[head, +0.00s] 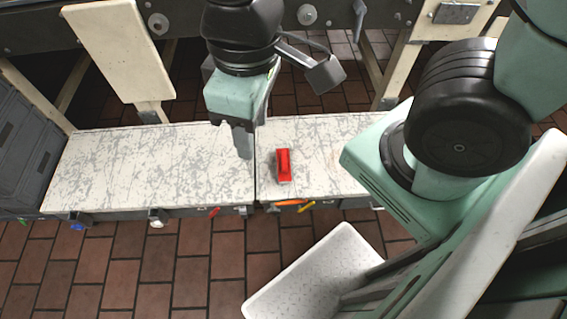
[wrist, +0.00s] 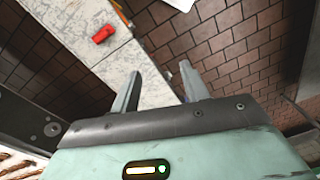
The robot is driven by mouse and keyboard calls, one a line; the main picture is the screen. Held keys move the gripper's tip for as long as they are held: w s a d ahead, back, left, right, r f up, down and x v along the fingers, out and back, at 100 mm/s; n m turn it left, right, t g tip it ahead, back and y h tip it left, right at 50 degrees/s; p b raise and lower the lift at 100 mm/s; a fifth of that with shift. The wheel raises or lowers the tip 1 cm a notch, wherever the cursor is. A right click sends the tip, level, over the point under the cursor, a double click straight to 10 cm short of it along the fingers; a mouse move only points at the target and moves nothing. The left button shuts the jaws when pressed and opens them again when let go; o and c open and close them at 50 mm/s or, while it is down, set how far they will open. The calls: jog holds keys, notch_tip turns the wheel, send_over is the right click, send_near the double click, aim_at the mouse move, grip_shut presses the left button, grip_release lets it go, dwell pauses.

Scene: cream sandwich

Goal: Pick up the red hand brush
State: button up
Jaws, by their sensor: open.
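The red hand brush (head: 283,165) lies on the right-hand section of the white, scratched bench top (head: 130,165), close to its front edge and just right of the seam. It also shows in the wrist view (wrist: 103,34), at the upper left, away from the fingers. My gripper (head: 244,150) is above the bench, to the left of the brush and apart from it. In the wrist view its two fingers (wrist: 163,98) are spread with nothing between them. In the head view the fingers overlap and hide a little of the bench.
Orange and yellow items (head: 292,204) hang at the bench's front edge below the brush. Grey crates (head: 28,150) stand at the far left. A pale upright board (head: 118,50) is at the back. The bench around the brush is clear. Brick floor lies in front.

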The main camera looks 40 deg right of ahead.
jog(key=o, duration=0.4)
jog(key=shift+f, duration=0.1)
jog(key=shift+o, duration=1.2)
jog(key=w+f+m+b, duration=0.2)
jog(key=w+f+b, duration=0.2)
jog(key=f+b, duration=0.1)
jog(key=w+d+f+m+b, duration=0.1)
jog(key=w+f+b, duration=0.3)
jog(key=f+b, duration=0.2)
notch_tip(320, 180, down, 2)
jog(key=shift+w+d+f+m+y, duration=0.15)
jog(key=shift+d+m+y, duration=0.1)
jog(key=shift+m+y, duration=0.15)
jog(key=m+h+b, duration=0.1)
jog(key=m+b, duration=1)
jog(key=b, duration=1.2)
send_near(283, 158)
jog(key=f+b, duration=0.2)
jog(key=f, duration=0.1)
jog(key=f+b, duration=0.2)
jog(key=f, duration=0.1)
jog(key=f+b, duration=0.2)
jog(key=shift+a+f, duration=0.25)
jog(key=shift+f, duration=0.15)
jog(key=shift+s+d+f+b, duration=0.1)
jog(key=shift+f+b, duration=0.85)
jog(key=shift+f, duration=0.35)
jog(key=shift+s+d+f+b, duration=0.1)
jog(key=shift+f+b, duration=0.85)
jog(key=shift+f, duration=0.35)
